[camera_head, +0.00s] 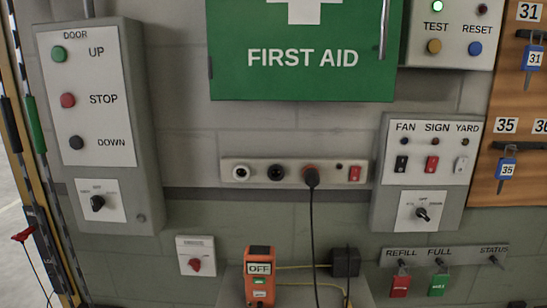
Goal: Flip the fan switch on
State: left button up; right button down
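The fan switch (401,163) is a small black rocker under the label FAN, at the left of the switch box (377,194) on the wall at the right. A small indicator (405,141) above it looks dark. Its on or off position is too small to tell. Beside it are a red switch (432,164) under SIGN and a pale switch (461,165) under YARD. A black rotary knob (422,213) sits lower on the same box. Neither of my grippers shows in the head view, and nothing covers the fan switch.
A socket strip (258,171) with a plugged black cord is left of the switch box. A TEST and RESET box (453,50) is above it, and a key board (511,105) is at its right. Tags (400,285) hang below. The space before the fan switch is clear.

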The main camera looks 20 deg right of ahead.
aim_at(402, 160)
jog(key=z, duration=1.45)
